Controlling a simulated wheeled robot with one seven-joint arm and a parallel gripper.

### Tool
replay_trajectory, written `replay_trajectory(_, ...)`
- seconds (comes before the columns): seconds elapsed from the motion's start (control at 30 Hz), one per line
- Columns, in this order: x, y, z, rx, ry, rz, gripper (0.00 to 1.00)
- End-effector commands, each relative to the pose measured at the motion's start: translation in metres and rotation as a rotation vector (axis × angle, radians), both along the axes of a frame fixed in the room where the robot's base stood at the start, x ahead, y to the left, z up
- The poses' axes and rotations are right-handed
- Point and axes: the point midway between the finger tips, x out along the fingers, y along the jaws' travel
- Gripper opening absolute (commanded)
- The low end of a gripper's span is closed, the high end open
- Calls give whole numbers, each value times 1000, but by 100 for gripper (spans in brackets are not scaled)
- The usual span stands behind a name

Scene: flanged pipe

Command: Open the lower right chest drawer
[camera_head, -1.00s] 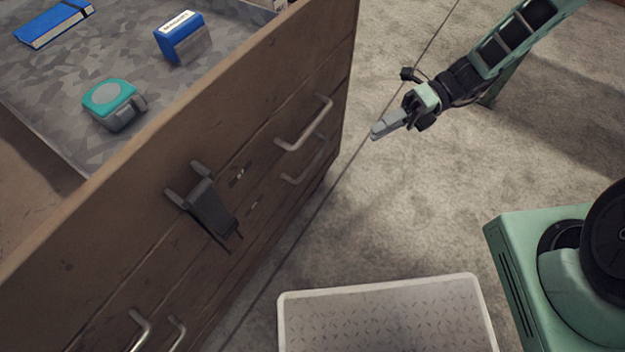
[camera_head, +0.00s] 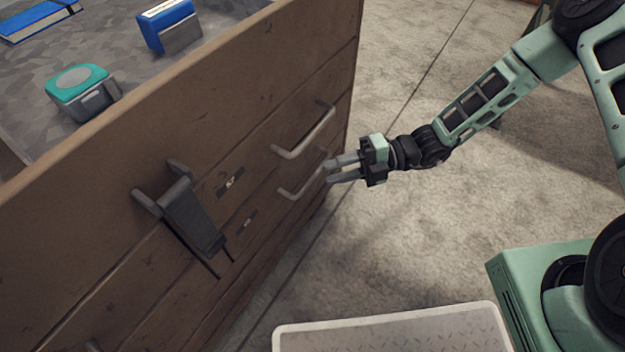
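The wooden chest (camera_head: 130,190) fills the left of the head view, and its drawer fronts look shut. On its right part are two bar handles, an upper one (camera_head: 305,138) and a lower right drawer handle (camera_head: 303,185). My gripper (camera_head: 328,169) is beside the lower handle, its fingers pointing left toward the chest front. The two fingers are apart with a gap between them, and nothing shows in it. I cannot tell whether the fingertips touch the handle.
On the chest top are a teal tape measure (camera_head: 80,88), a blue box (camera_head: 168,25) and a blue book (camera_head: 38,20). A pale metal-topped platform (camera_head: 400,335) is at the bottom. Carpet is clear right of the chest.

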Motion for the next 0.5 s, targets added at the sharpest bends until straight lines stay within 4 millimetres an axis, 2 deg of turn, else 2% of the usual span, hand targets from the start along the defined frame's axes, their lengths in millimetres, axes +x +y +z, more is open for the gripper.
replay_trajectory(0.03,-2,11,-5,3,0,4,33)
replay_trajectory(0.2,-6,38,-8,1,0,3,33)
replay_trajectory(0.33,-7,50,-8,0,-1,1,33)
replay_trajectory(0.5,-8,56,-8,0,-1,1,33)
